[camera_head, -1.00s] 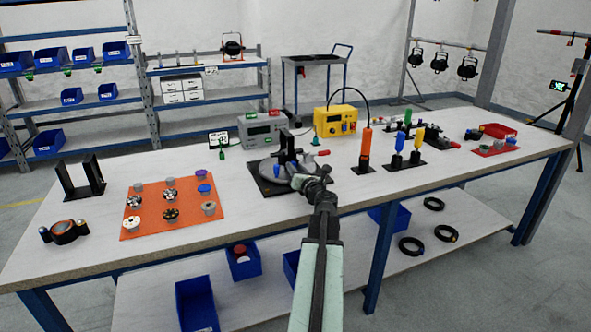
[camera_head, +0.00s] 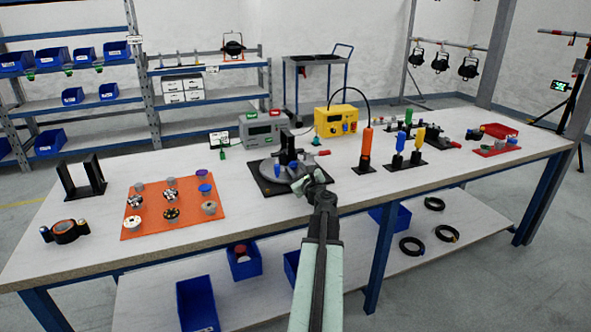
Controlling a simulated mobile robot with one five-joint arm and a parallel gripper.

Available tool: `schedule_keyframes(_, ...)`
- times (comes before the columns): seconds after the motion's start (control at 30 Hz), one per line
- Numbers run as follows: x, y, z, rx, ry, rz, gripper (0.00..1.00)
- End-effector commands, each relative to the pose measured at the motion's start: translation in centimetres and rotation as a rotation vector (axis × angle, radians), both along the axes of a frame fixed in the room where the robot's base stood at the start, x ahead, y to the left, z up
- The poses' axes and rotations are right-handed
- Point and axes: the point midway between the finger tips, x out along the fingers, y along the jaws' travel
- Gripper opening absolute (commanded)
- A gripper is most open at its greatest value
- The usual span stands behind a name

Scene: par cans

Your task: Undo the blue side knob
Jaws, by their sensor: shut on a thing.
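A turntable fixture with a grey round disc and a black upright (camera_head: 287,150) stands on a black base plate (camera_head: 262,187) at the middle of the bench. My gripper (camera_head: 299,184) is at the near right side of the disc, shut on the blue side knob. A small blue part (camera_head: 278,171) shows on the disc just left of my gripper. A red-tipped handle (camera_head: 322,153) sticks out to the right behind my gripper.
An orange mat (camera_head: 152,221) with several knobs lies to the left. Orange (camera_head: 366,148), blue and yellow handled tools stand close on the right. A grey meter (camera_head: 262,129) and yellow power unit (camera_head: 334,121) stand behind.

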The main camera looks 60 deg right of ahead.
Motion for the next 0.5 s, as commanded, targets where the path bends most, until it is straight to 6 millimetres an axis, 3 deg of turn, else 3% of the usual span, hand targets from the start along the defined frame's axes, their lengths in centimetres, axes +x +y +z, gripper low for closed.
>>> schedule_keyframes(0.5, 0.03, 0.04, 0.0, -0.056, 0.04, 0.001, 0.0)
